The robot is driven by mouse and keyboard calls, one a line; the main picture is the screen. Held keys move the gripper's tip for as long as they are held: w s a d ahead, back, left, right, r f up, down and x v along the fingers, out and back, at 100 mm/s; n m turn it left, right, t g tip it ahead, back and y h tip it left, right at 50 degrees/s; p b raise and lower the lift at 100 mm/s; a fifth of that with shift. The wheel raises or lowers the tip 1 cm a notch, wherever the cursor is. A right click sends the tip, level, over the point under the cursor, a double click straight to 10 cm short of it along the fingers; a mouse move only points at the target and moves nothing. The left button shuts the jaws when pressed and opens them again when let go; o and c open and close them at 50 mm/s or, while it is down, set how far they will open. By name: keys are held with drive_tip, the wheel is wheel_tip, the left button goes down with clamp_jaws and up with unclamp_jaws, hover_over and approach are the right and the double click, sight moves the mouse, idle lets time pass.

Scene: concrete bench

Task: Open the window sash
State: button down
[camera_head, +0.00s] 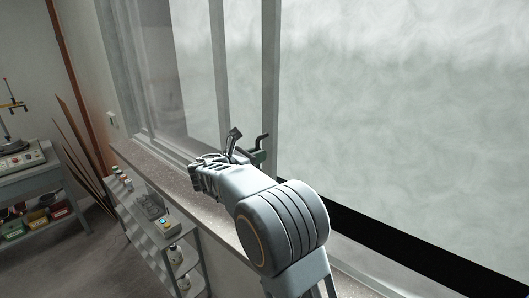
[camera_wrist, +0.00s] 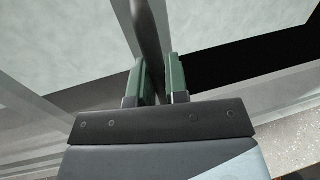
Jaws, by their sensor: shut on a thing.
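The window has large, cloudy glass panes, and its sash (camera_head: 270,75) shows as a pale vertical frame bar at the edge of the right pane. A dark handle (camera_head: 263,139) stands by this bar, low down. In the wrist view the handle (camera_wrist: 147,30) is a dark bar running up from between the two green fingers. My gripper (camera_wrist: 159,78) is shut on the handle; it also shows in the head view (camera_head: 256,157), partly hidden by my wrist. The lower part of the handle is hidden between the fingers.
A black band (camera_head: 420,247) runs below the right pane. A stone-like sill (camera_head: 160,165) runs along the window. Below it stands a shelf rack (camera_head: 183,258) with small items. A grey workbench (camera_head: 45,180) with equipment and bins stands at far left; the floor between is clear.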

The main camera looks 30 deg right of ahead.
drive_tip(key=shift+w+a, duration=0.3)
drive_tip(key=shift+w, duration=0.4)
drive_tip(key=c, duration=1.2)
unclamp_jaws()
drive_tip(key=shift+o, duration=0.2)
drive_tip(key=b+v, duration=0.3)
drive_tip(key=v, duration=1.1)
drive_tip(key=shift+d, duration=0.1)
